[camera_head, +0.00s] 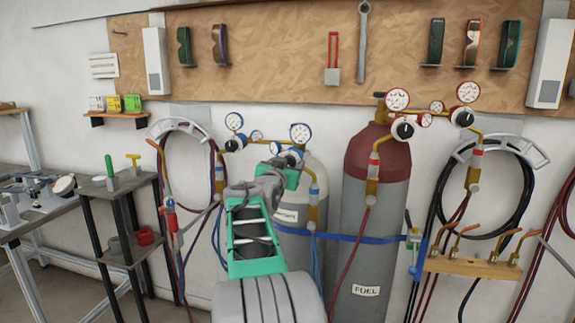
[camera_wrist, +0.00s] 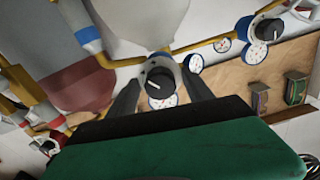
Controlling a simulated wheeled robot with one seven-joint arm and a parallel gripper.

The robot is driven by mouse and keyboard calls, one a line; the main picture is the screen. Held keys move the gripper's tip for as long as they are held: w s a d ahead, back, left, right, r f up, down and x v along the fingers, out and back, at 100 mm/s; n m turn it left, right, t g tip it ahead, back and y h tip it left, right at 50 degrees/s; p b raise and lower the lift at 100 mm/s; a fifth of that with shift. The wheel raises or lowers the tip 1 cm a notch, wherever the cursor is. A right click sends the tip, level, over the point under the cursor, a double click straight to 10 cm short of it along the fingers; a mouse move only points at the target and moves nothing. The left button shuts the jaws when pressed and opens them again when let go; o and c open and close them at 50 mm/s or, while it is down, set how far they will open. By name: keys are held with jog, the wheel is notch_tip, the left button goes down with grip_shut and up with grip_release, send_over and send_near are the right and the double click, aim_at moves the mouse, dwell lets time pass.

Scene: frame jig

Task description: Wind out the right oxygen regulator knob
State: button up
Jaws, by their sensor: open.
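The right oxygen regulator knob (camera_wrist: 160,82) is black with a white mark and shows in the middle of the wrist view. My gripper (camera_wrist: 160,92) is open, with one dark finger on each side of this knob and visible gaps between. Whether the fingertips reach around its rim I cannot tell. The pale oxygen cylinder (camera_head: 289,242) stands behind my arm. The left oxygen knob (camera_head: 232,145) is black and also shows in the wrist view (camera_wrist: 267,32).
The maroon-topped fuel cylinder (camera_head: 378,155) stands close on the right, with its own gauges and black knob (camera_head: 403,129). A blue strap (camera_head: 345,237) crosses the cylinders. Hoses hang on both sides. A pegboard (camera_head: 280,50) is above, and a small stand (camera_head: 118,187) is left.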

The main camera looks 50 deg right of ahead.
grip_shut()
dwell(0.5)
